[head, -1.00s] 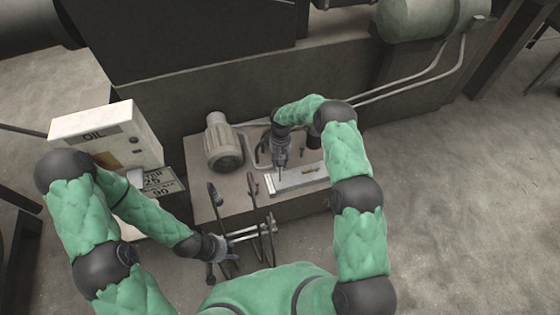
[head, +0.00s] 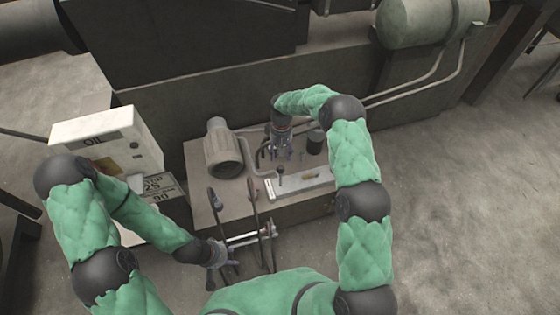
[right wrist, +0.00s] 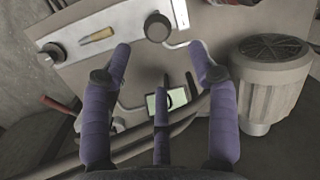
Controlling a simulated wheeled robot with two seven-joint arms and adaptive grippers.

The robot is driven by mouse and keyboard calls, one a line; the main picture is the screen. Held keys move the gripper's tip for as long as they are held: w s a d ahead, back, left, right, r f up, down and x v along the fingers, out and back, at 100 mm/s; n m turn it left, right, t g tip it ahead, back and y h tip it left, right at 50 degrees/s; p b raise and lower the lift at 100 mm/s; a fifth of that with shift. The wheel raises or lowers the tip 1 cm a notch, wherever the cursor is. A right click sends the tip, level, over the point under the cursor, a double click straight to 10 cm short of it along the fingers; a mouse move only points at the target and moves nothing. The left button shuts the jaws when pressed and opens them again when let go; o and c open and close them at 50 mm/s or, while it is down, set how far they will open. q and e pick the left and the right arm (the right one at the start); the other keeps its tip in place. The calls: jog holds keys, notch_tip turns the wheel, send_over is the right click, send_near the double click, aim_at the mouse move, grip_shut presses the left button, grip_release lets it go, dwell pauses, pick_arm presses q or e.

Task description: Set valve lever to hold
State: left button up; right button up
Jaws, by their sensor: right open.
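The silver valve plate (head: 310,186) lies on the bench, with a white label at its left end. A lever with a dark round knob (head: 280,169) stands up near that end. The knob (right wrist: 157,27) also shows at the top of the right wrist view. My right gripper (head: 280,153) is just behind the knob in the head view. Its purple fingers (right wrist: 158,55) are spread apart and empty, clear of the knob in the wrist view. My left gripper (head: 230,256) is low, beside tall dark levers (head: 255,210); its grip is unclear. The label's text is unreadable.
A grey motor (head: 222,150) stands left of my right gripper. A dark cylinder (head: 315,142) stands to the right. Pipes (head: 415,78) run along the back wall.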

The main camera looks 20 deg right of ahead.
jog(key=shift+w+d+r, duration=0.1)
jog(key=shift+w+r, duration=0.1)
jog(key=shift+r, duration=0.9)
jog(key=shift+w+r, duration=0.15)
jog(key=shift+r, duration=0.9)
jog(key=s+a+f+m+y, duration=0.1)
jog(key=s+a+f, duration=0.2)
jog(key=s+f, duration=0.3)
jog(key=s+a+f+m+y, duration=0.1)
jog(key=s+a+f, duration=0.2)
jog(key=s+f, duration=0.35)
jog(key=s+a+r+m+t+y, duration=0.1)
jog(key=s+a+m+t, duration=0.1)
jog(key=s, duration=1.9)
jog(key=shift+m, duration=0.9)
jog(key=shift+r, duration=0.1)
